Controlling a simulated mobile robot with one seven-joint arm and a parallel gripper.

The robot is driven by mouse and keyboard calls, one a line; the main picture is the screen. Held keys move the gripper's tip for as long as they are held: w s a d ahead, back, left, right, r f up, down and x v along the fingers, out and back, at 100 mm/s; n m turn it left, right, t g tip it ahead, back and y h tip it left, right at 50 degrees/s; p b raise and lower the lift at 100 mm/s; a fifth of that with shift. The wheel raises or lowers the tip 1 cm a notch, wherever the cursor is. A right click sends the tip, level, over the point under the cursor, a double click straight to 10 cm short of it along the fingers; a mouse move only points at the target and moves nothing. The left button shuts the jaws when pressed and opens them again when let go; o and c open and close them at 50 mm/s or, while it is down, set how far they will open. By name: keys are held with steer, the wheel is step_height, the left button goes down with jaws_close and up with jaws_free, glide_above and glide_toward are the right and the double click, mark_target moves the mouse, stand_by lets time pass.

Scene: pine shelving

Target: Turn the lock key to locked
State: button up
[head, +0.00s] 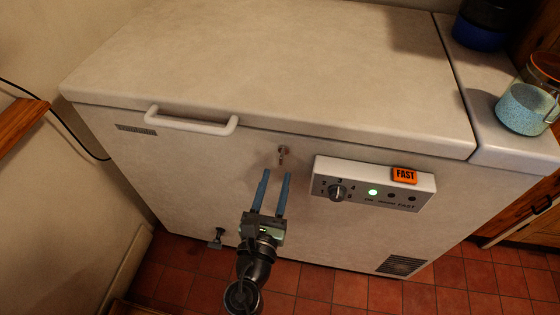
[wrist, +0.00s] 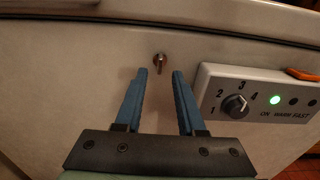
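The lock key (head: 282,155) is a small metal key in the front of a white chest freezer (head: 190,160), below the lid's edge. In the wrist view the key (wrist: 159,60) stands ahead of the fingers, near the middle between them, with its bow looking about upright. My gripper (head: 274,174) has two blue fingers pointing at the key from below. In the wrist view my gripper (wrist: 161,72) is open, with nothing between the fingers. The fingertips look short of the key, not touching it. Lock markings are not visible.
A control panel (head: 420,198) with a dial (head: 337,192), a lit green light and an orange FAST switch (head: 404,175) juts out right of the key. The lid handle (head: 190,124) is at the upper left. A drain tap (head: 217,238) is low on the front.

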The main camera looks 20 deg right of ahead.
mark_target(280, 161)
steer(key=shift+x, duration=2.7)
jaws_close()
